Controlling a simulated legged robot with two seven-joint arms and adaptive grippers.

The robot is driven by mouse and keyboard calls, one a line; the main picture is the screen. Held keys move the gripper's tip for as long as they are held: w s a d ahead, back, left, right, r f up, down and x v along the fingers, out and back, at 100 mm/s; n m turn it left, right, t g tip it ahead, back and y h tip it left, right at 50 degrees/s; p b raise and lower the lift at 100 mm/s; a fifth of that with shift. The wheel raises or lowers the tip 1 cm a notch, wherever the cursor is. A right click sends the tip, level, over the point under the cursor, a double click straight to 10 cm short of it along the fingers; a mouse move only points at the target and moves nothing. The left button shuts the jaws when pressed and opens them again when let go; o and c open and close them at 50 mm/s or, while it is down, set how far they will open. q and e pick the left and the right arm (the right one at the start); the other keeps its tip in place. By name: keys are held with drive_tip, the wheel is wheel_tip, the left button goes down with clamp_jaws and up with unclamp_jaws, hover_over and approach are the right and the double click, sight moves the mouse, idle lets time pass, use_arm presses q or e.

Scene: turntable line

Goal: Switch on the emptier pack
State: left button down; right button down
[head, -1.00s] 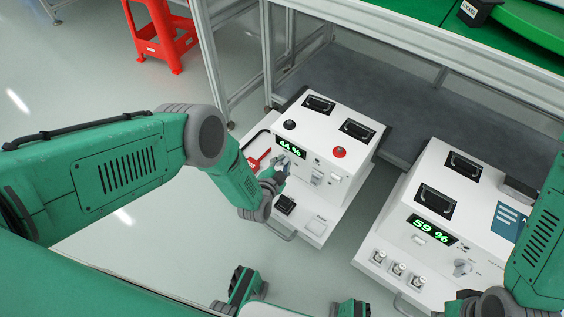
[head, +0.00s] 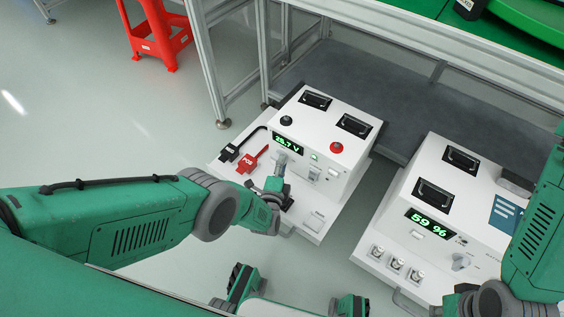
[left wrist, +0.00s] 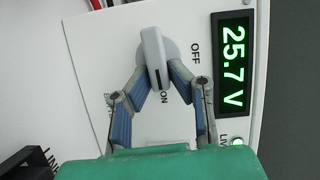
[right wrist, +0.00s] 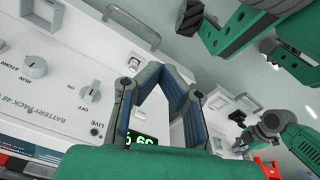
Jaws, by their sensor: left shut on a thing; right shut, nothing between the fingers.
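The left white pack (head: 330,130) has a display (head: 289,154) reading 25.7 V, which also shows in the left wrist view (left wrist: 232,68). My left gripper (left wrist: 160,72) is shut on the pack's grey switch knob (left wrist: 152,45). The knob's lower end points to the ON label, away from OFF. A green LIVE lamp (left wrist: 238,142) is lit.
Red POS (head: 252,160) and black (head: 238,144) cable plugs lie on the left pack's ledge. A grey metal frame bench (head: 380,80) stands behind the packs. A red stool (head: 155,38) stands at the back left. A narrow floor gap separates the packs.

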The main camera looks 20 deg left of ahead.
sight(284, 137)
use_arm(q)
drive_tip(key=shift+s+a+f+m, duration=0.15)
drive_tip(key=shift+s+f+m, duration=0.1)
drive_tip(key=shift+f+m, duration=0.15)
idle(0.3)
drive_tip(key=c, duration=1.5)
unclamp_jaws()
drive_tip(key=shift+w, duration=0.1)
drive_tip(key=shift+w+r, duration=0.15)
drive_tip(key=shift+r, duration=0.1)
drive_tip(key=shift+r, duration=0.45)
wheel_tip(284, 137, up, 7)
drive_tip(key=shift+w, duration=0.1)
drive_tip(key=shift+a+r, duration=0.1)
drive_tip(key=shift+r, duration=0.75)
drive_tip(key=shift+s, duration=0.2)
